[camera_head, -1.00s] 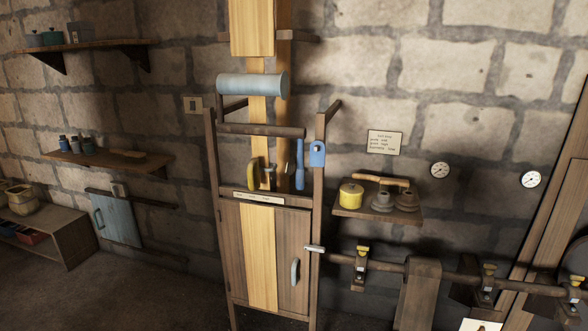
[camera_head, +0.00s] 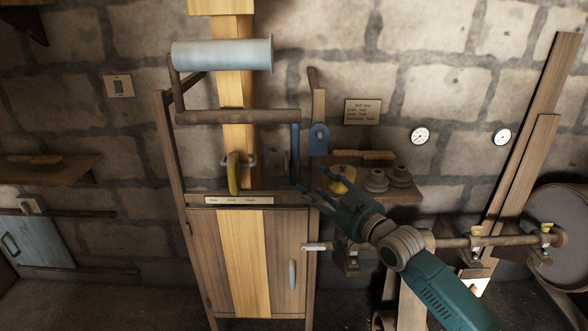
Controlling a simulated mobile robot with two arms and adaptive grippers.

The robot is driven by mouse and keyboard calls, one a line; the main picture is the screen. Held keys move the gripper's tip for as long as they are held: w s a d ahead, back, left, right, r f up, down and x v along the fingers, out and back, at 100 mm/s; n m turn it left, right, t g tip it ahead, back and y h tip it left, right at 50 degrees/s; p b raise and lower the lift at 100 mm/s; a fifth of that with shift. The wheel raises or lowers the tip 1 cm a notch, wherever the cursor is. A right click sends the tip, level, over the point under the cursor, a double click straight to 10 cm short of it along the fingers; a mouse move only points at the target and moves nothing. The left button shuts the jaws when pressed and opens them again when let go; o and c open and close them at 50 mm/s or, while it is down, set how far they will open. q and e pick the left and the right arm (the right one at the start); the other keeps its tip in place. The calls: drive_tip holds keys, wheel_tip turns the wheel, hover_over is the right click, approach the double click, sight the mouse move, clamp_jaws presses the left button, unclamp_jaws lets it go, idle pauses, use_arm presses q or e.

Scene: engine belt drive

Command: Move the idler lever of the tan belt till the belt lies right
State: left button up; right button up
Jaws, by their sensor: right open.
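The tan belt (camera_head: 246,260) runs as a vertical strip, down the front of the wooden cabinet and up behind a pale blue-grey roller (camera_head: 222,54). A brown bar (camera_head: 238,117) on the roller's frame crosses the belt. A blue handle (camera_head: 295,150), apparently the idler lever, hangs upright from the bar's right end. My right gripper (camera_head: 312,186) is open, its blue fingers close to the handle's lower end; whether they touch cannot be told. A curved yellow piece (camera_head: 234,172) hangs before the belt, above a lettered plate (camera_head: 240,200). My left gripper is out of view.
A shelf (camera_head: 408,192) with a yellow pot (camera_head: 342,178) and grey weights stands right behind my right gripper. A blue tag (camera_head: 319,138) hangs on the post above it. The cabinet door (camera_head: 290,250) has a grey handle. A brown shaft (camera_head: 500,241) runs at the right.

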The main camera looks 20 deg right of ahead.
sight(297, 172)
drive_tip(key=x, duration=0.8)
drive_tip(key=shift+w+a+f+p, duration=0.1)
drive_tip(key=shift+w+p, duration=0.1)
drive_tip(key=shift+p, duration=0.2)
drive_tip(key=shift+w, duration=0.15)
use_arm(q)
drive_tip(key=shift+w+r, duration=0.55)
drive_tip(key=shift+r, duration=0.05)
use_arm(e)
drive_tip(key=shift+w, duration=0.1)
